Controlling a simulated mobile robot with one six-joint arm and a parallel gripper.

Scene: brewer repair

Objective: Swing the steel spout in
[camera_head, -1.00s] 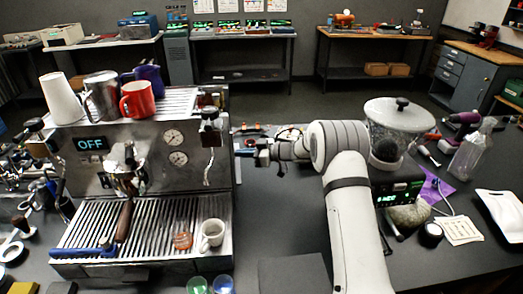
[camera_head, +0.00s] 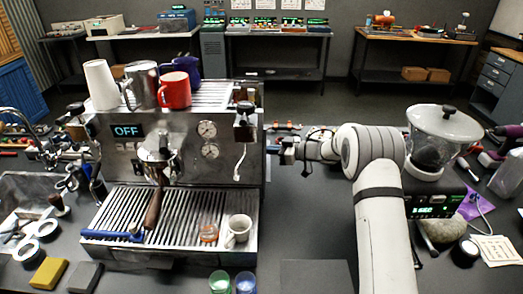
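The espresso machine (camera_head: 180,130) stands left of centre with its display reading OFF. A thin steel wand (camera_head: 242,160) hangs down at its right front, below a black knob. At the far left, a curved chrome pipe (camera_head: 25,127) arches near a clear basin (camera_head: 30,185). I cannot tell for certain which of the two is the steel spout. My gripper (camera_head: 279,150) is at the right of the machine, pointing left, apart from the steel wand and far from the chrome pipe. Its fingers are too small to tell whether they are open or shut.
A white cup (camera_head: 238,230) and an orange glass (camera_head: 208,232) stand on the drip tray (camera_head: 120,215). A red mug (camera_head: 174,90) and other cups stand on top of the machine. A lidded grinder (camera_head: 440,135) is right of my arm.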

